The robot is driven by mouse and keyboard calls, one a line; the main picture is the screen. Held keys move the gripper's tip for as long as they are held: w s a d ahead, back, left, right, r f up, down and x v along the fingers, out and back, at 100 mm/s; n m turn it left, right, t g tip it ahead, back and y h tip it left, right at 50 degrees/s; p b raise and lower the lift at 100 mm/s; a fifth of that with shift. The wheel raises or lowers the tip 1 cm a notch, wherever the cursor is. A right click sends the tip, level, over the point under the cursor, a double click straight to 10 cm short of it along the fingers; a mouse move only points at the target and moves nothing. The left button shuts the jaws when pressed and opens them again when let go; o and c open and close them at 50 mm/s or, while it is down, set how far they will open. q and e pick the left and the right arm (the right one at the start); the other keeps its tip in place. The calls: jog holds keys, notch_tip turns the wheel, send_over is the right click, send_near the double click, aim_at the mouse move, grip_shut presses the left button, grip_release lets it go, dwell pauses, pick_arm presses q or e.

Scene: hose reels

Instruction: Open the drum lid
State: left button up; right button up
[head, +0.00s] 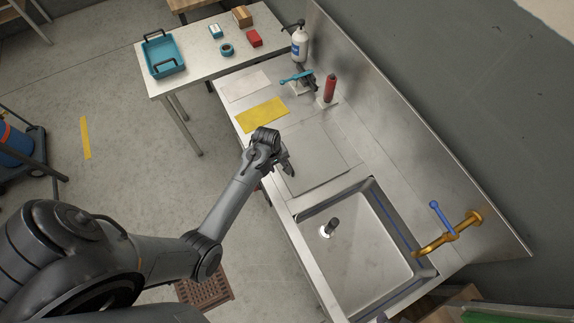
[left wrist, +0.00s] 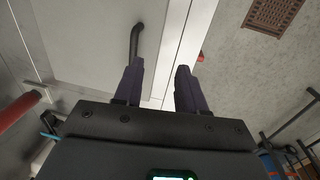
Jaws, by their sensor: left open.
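A flat, square grey metal panel (head: 322,158) lies level on the steel counter beside the sink and looks closed. I cannot tell for certain that it is the drum lid. In the left wrist view the pale panel (left wrist: 85,45) carries a dark bar-shaped handle (left wrist: 135,40). My left gripper (head: 288,170) is over the panel's left edge. Its fingers (left wrist: 158,80) are open and empty, with the handle just beyond the left finger. I cannot tell whether they touch. My right gripper is not in view.
The sink (head: 355,245) has a brass tap (head: 455,235) with a blue lever. A red cylinder (head: 329,88), a white bottle (head: 299,45) and a yellow cloth (head: 262,114) stand or lie behind the panel. A partly visible blue drum (head: 14,148) is at the far left.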

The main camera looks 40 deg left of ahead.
pick_arm(q)
jog(key=shift+t, duration=0.3)
jog(key=w+f, duration=0.1)
jog(key=f, duration=0.1)
jog(key=w+f, duration=0.2)
jog(key=f, duration=0.1)
jog(key=w+d+f, duration=0.1)
jog(key=w+f, duration=0.1)
jog(key=f, duration=0.1)
jog(key=shift+w+d+b, duration=0.1)
jog(key=shift+w+b, duration=0.05)
jog(key=shift+b, duration=0.15)
grip_shut()
